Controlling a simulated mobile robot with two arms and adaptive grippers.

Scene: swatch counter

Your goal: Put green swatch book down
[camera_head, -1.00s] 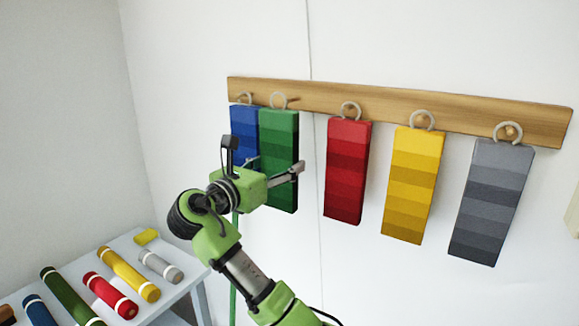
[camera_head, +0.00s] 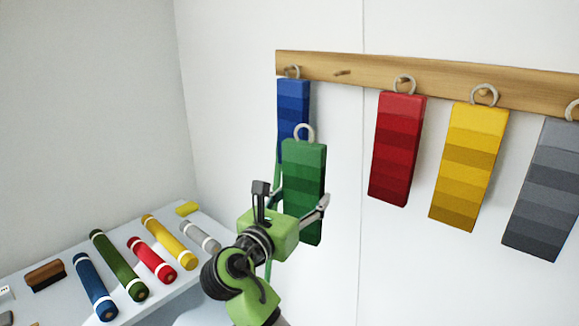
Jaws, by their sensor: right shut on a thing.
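The green swatch book (camera_head: 304,170) is a banded green slab with a grey ring at its top. It is upright and off the rail, below an empty peg (camera_head: 342,73) and partly in front of the blue swatch book (camera_head: 293,110). My right gripper (camera_head: 300,208) is shut on the green swatch book at its lower half. One finger shows at the book's right edge; the other is mostly hidden. My left gripper is not in view.
The wooden rail (camera_head: 430,80) also holds the red (camera_head: 397,150), yellow (camera_head: 468,165) and grey (camera_head: 548,190) swatch books. At lower left, a white table (camera_head: 70,262) bears several coloured rolls, a brown brush (camera_head: 45,274) and a small yellow block (camera_head: 187,208).

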